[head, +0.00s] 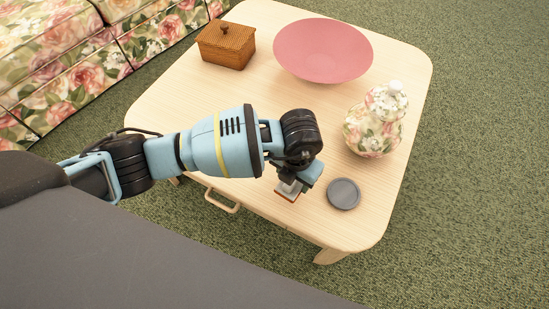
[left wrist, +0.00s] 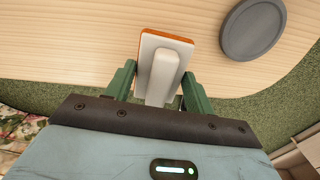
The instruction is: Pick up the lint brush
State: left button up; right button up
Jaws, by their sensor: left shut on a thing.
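The lint brush (left wrist: 165,70) has a white back and handle with an orange edge. In the left wrist view it sits between the two green fingers of my left gripper (left wrist: 160,88), which is shut on its handle. In the head view the lint brush (head: 287,191) shows below my left gripper (head: 291,184), near the table's front edge, partly hidden by the gripper. I cannot tell whether it touches the tabletop. My right gripper is not in view.
A grey round coaster (head: 344,194) lies just right of the brush on the light wood table (head: 215,95). A floral sofa (head: 75,60) is at upper left.

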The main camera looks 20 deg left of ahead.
pick_arm(q)
jog(key=s+d, duration=0.2)
jog(key=d, duration=0.3)
jog(key=shift+s+d+r+p, duration=0.15)
jog(key=shift+s+r+p, duration=0.1)
jog(key=shift+s+p, duration=0.15)
jog(key=shift+o, duration=1.4)
jog(key=shift+c, duration=0.7)
jog(key=shift+w+a+r+m, duration=0.2)
jog(key=shift+a+m, duration=0.05)
jog(key=shift+m, duration=0.05)
jog(key=a+r+m, duration=0.1)
jog(key=r+m, duration=0.1)
jog(key=w+a+r+m, duration=0.1)
jog(key=a+m, duration=0.1)
jog(key=m, duration=0.1)
jog(key=w+a+r+m, duration=0.1)
jog(key=a+r+m, duration=0.1)
jog(key=m, duration=0.1)
jog(key=shift+w+a+r, duration=0.1)
jog(key=shift+a+r, duration=0.15)
jog(key=shift+r, duration=0.1)
jog(key=s+a+r+m, duration=0.2)
jog(key=a+r+m, duration=0.5)
jog(key=m, duration=0.5)
jog(key=s+a+r+m, duration=0.2)
jog(key=a+r+m, duration=0.5)
jog(key=r+m, duration=0.3)
jog(key=m, duration=0.2)
jog(key=shift+m, duration=0.3)
